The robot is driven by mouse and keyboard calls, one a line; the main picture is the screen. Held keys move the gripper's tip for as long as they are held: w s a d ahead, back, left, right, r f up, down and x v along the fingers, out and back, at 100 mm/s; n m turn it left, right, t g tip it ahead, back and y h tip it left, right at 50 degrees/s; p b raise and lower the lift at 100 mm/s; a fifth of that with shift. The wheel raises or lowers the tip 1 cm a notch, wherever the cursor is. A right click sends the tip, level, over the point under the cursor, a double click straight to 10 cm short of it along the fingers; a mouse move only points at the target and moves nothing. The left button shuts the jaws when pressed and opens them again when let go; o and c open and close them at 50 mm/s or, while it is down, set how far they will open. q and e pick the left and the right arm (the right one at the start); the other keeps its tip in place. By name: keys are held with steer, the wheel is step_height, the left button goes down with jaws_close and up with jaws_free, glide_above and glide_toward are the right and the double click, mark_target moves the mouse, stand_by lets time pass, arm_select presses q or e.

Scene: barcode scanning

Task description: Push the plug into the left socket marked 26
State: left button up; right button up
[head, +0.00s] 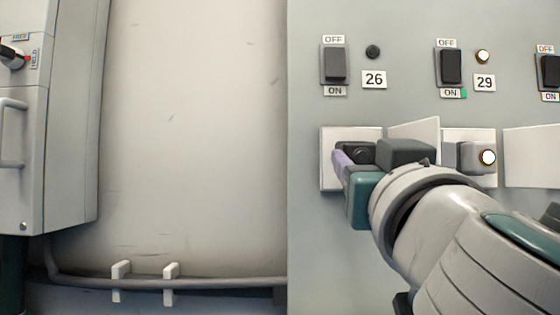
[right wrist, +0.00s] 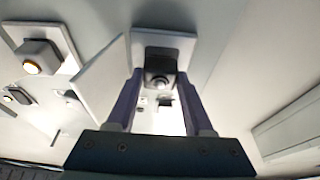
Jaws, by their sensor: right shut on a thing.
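The left socket's white plate (head: 328,172) sits below the label 26 (head: 374,79); it also shows in the right wrist view (right wrist: 183,43). My left gripper is not in view.
An open white flap (head: 413,132) stands right of the socket. Socket 29 (head: 450,146) beyond holds a plug (head: 472,156) with a lit lamp. Rocker switches (head: 335,65) are above. Lamp 26 (head: 373,52) is dark. A grey cabinet (head: 70,130) stands left.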

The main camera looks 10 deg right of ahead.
steer(key=shift+b, duration=0.3)
steer(key=shift+f, duration=0.1)
stand_by(0.9)
steer(key=shift+b, duration=0.4)
stand_by(0.5)
steer(key=shift+w+d, duration=0.1)
steer(key=shift+w, duration=0.4)
stand_by(0.4)
steer(key=o, duration=1.4)
steer(key=shift+c, duration=0.2)
steer(key=shift+s, duration=0.1)
